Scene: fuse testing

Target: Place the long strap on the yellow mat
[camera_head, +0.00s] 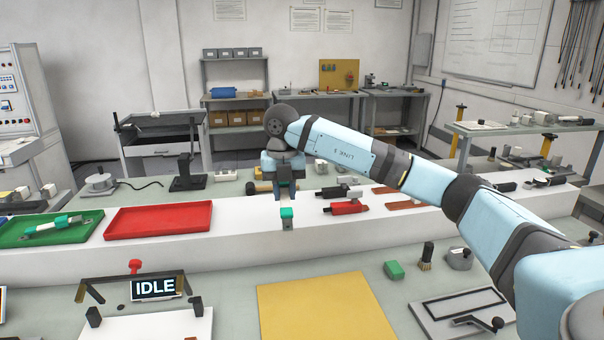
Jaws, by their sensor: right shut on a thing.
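My right gripper (286,195) points down over the white raised shelf, near its front edge. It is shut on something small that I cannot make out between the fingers. A small green-topped grey piece (287,213) shows just below the fingertips; whether it touches them is unclear. Flat brown straps lie on the shelf to the right: one (404,205) beside the red device, another (384,190) farther back. I cannot tell which is the long strap. The yellow mat (325,312) lies flat and bare on the table in front of the shelf. My left gripper is out of view.
The white shelf (250,240) rises behind the mat. A red tray (158,219) and a green tray (45,232) stand left. A green block (394,270), a brush (426,258) and a framed fixture (462,312) are right of the mat. An IDLE display (156,288) stands left.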

